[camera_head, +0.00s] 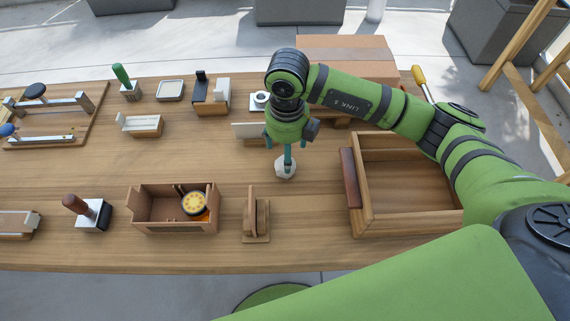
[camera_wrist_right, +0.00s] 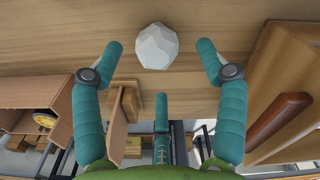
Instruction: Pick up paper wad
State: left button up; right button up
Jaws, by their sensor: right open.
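The paper wad (camera_head: 285,169) is a white faceted ball on the wooden table, just below my right gripper (camera_head: 286,152) in the head view. In the right wrist view the paper wad (camera_wrist_right: 157,46) lies between and slightly beyond the spread fingertips of my right gripper (camera_wrist_right: 160,52). The right gripper is open and empty, with its teal fingers pointing down. I cannot see contact between the fingers and the wad. My left gripper is in neither view.
An open wooden tray (camera_head: 364,220) with a dark red handle stands right of the wad. A wooden box (camera_head: 150,212) holding a yellow-topped jar (camera_head: 195,203) and an upright wooden stand (camera_head: 254,215) are at the front. Bare table (camera_head: 200,155) lies left of the wad.

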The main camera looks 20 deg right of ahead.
jog(key=f, duration=0.1)
jog(key=f+p, duration=0.1)
jog(key=f, duration=0.1)
jog(key=shift+s+a+f, duration=0.1)
jog(key=shift+a+f, duration=0.2)
jog(key=shift+a, duration=0.1)
jog(key=shift+f, duration=0.4)
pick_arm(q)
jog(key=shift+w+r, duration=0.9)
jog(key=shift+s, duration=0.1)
pick_arm(e)
jog(key=shift+c, duration=0.4)
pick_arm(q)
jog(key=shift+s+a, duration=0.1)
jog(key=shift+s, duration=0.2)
pick_arm(e)
jog(key=c, duration=0.7)
jog(key=shift+c, duration=0.2)
